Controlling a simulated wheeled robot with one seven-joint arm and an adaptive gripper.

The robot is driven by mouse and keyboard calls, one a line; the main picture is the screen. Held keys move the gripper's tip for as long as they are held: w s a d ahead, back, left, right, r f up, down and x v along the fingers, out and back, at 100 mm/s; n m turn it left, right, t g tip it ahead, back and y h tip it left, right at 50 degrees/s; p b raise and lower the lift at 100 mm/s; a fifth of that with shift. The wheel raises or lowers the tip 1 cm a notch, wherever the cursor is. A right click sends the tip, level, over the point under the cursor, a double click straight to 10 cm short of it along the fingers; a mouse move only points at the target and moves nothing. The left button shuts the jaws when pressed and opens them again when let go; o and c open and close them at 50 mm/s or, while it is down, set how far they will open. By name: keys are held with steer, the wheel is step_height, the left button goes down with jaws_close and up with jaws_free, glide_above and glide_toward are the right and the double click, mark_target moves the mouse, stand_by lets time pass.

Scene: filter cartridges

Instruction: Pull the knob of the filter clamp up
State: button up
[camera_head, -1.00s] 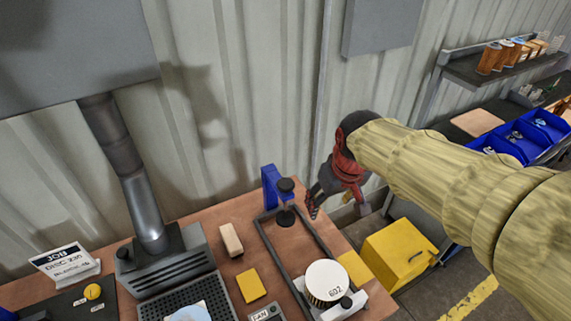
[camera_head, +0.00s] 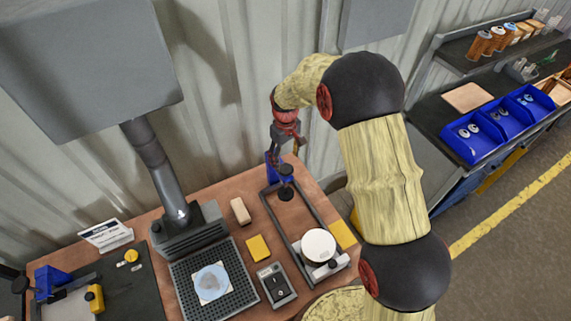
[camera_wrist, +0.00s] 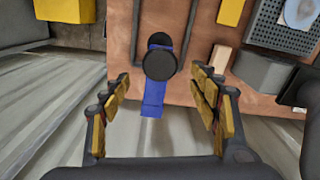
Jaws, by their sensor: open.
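The filter clamp has a blue bracket (camera_head: 270,166) at the far end of a dark rail frame (camera_head: 303,222) on the brown bench. Its round black knob (camera_head: 286,169) sits above a black pad (camera_head: 286,193). My gripper (camera_head: 287,148) is just above and behind the clamp, pointing down. In the wrist view the knob (camera_wrist: 160,63) appears over the blue bracket (camera_wrist: 153,97), between the lines of my two spread yellow-padded fingers and beyond their tips. My gripper is open and empty, with no visible contact with the knob. A white round filter (camera_head: 318,246) sits at the frame's near end.
A beige block (camera_head: 240,211) and yellow pad (camera_head: 258,248) lie left of the frame. A grey fume duct (camera_head: 158,175) stands farther left. The corrugated wall (camera_head: 225,120) is close behind the clamp. Blue bins (camera_head: 474,137) are on the right bench.

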mark_target(285, 168)
step_height(285, 168, down, 8)
steer(key=shift+r+p, duration=0.25)
steer(key=shift+p, duration=0.45)
steer(key=shift+c, duration=0.2)
steer(key=c, duration=1.5)
jaws_close()
